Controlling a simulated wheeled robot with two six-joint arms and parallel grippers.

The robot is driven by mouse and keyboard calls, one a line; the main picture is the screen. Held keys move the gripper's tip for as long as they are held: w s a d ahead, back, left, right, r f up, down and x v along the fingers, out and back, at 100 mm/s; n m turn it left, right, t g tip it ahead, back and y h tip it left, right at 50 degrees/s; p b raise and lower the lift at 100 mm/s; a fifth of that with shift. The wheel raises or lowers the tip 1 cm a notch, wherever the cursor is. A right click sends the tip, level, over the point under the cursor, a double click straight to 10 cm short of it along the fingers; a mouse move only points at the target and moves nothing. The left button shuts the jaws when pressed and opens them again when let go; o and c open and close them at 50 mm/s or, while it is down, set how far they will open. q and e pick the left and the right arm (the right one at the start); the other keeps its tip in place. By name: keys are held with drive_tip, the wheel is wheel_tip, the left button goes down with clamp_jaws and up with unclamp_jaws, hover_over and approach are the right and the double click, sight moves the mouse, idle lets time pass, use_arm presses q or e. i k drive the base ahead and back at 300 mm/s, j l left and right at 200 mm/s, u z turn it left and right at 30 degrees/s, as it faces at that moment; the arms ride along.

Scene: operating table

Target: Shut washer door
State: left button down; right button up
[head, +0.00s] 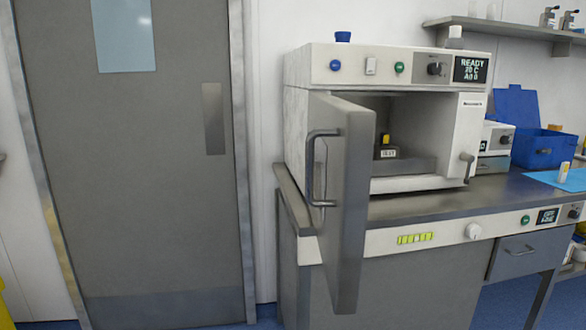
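The washer (400,62) is a white benchtop box on a metal counter, with knobs and a display reading READY on its top panel. Its grey door (350,215) stands wide open, hinged at the left and swung out toward me past the counter's front edge. A bar handle (312,170) is on the door's left-facing side. Inside the chamber (405,160) sits a small dark item with a yellow top and a white label (388,152). Neither of my grippers shows in the head view.
The counter (430,205) has a front panel with a knob and yellow-green indicator. A blue open box (540,148) and a light blue sheet (565,180) lie to the right. A grey room door (130,180) stands at left. Floor shows between the room door and counter.

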sight(339, 142)
drive_tip(key=l+u, duration=0.2)
drive_tip(key=l, duration=0.7)
drive_tip(key=k+l+u, duration=0.25)
drive_tip(key=k, duration=0.25)
drive_tip(key=k+j+u, duration=0.1)
drive_tip(key=k, duration=0.1)
